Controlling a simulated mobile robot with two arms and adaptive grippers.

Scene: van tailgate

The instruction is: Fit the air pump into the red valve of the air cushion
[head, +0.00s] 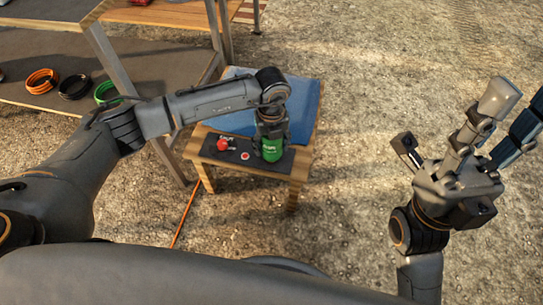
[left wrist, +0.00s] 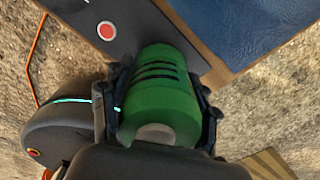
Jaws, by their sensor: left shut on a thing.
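The green air pump (head: 272,152) is held upright by my left gripper (head: 270,128), over the right part of a dark strip along the small table's front. In the left wrist view the green pump (left wrist: 165,80) sits between the fingers of the left gripper (left wrist: 163,100), which are shut on it. The blue air cushion (head: 235,119) lies on the table behind the strip. A red round part (head: 224,144) and a smaller red disc (head: 245,156) are on the strip, left of the pump. The red disc (left wrist: 106,30) also shows in the wrist view, apart from the pump. I cannot tell whether the pump touches the strip. My right gripper (head: 455,130) is open and empty.
The small wooden table (head: 292,188) stands on gravelly ground. A larger bench at the left has a lower shelf with orange (head: 42,81), black (head: 75,87) and green (head: 106,92) coils. An orange line (head: 186,212) runs down beside the small table. The ground to the right is open.

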